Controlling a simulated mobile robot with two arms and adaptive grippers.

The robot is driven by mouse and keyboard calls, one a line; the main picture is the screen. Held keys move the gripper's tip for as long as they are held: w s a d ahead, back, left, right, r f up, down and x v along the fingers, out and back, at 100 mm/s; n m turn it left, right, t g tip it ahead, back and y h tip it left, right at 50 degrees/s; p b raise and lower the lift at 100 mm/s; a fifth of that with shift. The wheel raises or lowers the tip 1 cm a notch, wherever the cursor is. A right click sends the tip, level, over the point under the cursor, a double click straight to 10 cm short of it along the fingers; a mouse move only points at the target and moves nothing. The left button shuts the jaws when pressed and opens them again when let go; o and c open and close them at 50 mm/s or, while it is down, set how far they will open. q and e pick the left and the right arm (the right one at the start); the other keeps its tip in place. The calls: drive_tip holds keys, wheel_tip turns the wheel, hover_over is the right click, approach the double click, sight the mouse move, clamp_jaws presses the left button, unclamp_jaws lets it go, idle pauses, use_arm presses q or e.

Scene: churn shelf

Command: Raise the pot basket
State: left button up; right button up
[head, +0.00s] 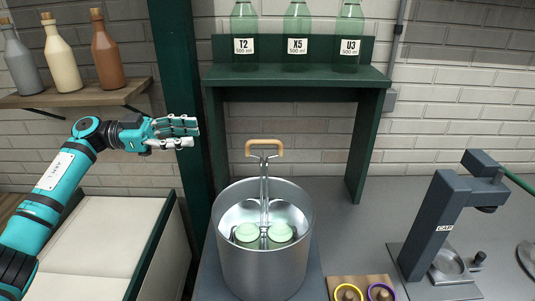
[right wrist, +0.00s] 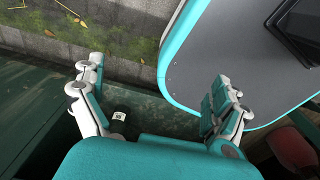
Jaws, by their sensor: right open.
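A tall silver metal pot (head: 262,265) stands on the grey counter in the head view. Inside it sits the pot basket, whose upright metal stem (head: 264,190) ends in a yellow-tan crossbar handle (head: 265,148) above the rim. Two pale green round-topped items (head: 264,234) are low in the pot beside the stem. The basket's bottom is hidden by the pot wall. My left gripper (head: 185,131) is left of the handle and apart from it, fingers stretched right, nothing visible in them. My right gripper (right wrist: 157,96) is open and empty in the right wrist view, away from the pot.
A green shelf (head: 300,76) with several labelled green bottles stands behind the pot. A green post (head: 180,70) is close behind my left gripper. A dark press marked CAP (head: 440,222) is at right. A wooden board (head: 360,281) with rings lies right of the pot.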

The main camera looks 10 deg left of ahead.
sight(253, 142)
use_arm(q)
drive_tip(key=p+x, duration=0.1)
drive_tip(key=x, duration=0.4)
drive_tip(key=f+p+x, duration=0.1)
drive_tip(key=x, duration=0.5)
drive_tip(key=f+p+x, duration=0.1)
drive_tip(key=x, duration=0.5)
drive_tip(key=shift+d+f, duration=0.15)
drive_tip(key=shift+d, duration=0.1)
use_arm(e)
drive_tip(key=shift+w+r, duration=0.35)
drive_tip(key=shift+r, duration=0.25)
drive_tip(key=shift+w+r, duration=0.3)
drive_tip(key=shift+r, duration=0.3)
use_arm(q)
clamp_jaws()
